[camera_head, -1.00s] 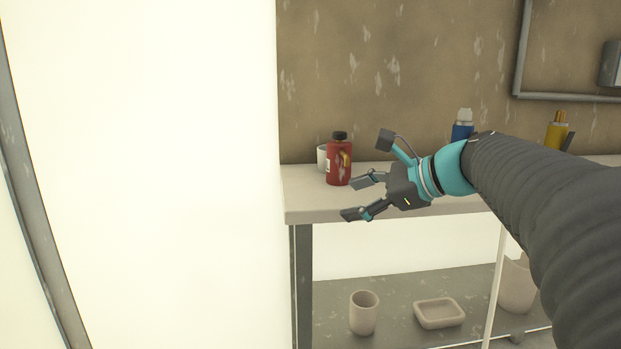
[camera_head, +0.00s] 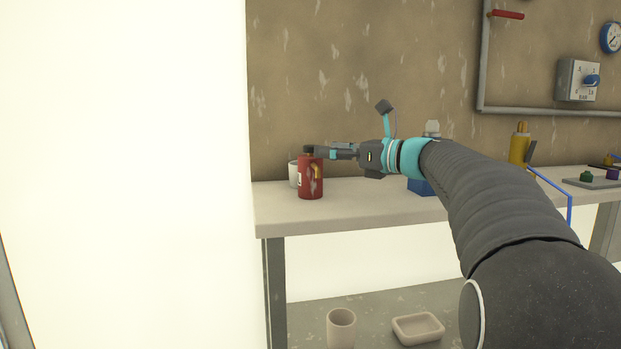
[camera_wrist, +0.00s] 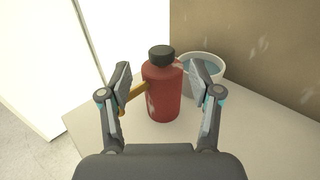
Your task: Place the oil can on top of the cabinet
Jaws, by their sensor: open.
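A red can (camera_head: 311,180) with a black cap stands upright near the left end of the bench; I take it to be the oil can. It also shows in the wrist view (camera_wrist: 164,95), with a small orange-yellow part on its side. My gripper (camera_head: 320,152) reaches in from the right at the height of the can's top. In the wrist view my gripper (camera_wrist: 161,85) is open, with one finger on each side of the can; I cannot tell whether they touch it. I cannot identify the cabinet for certain.
A pale cup (camera_head: 293,173) stands close behind the red can. A blue container (camera_head: 420,187) is partly hidden by my arm. A yellow bottle (camera_head: 519,149) stands farther right on the bench (camera_head: 375,214). A cup (camera_head: 341,328) and dish (camera_head: 417,328) sit below. A bright white surface (camera_head: 120,170) fills the left.

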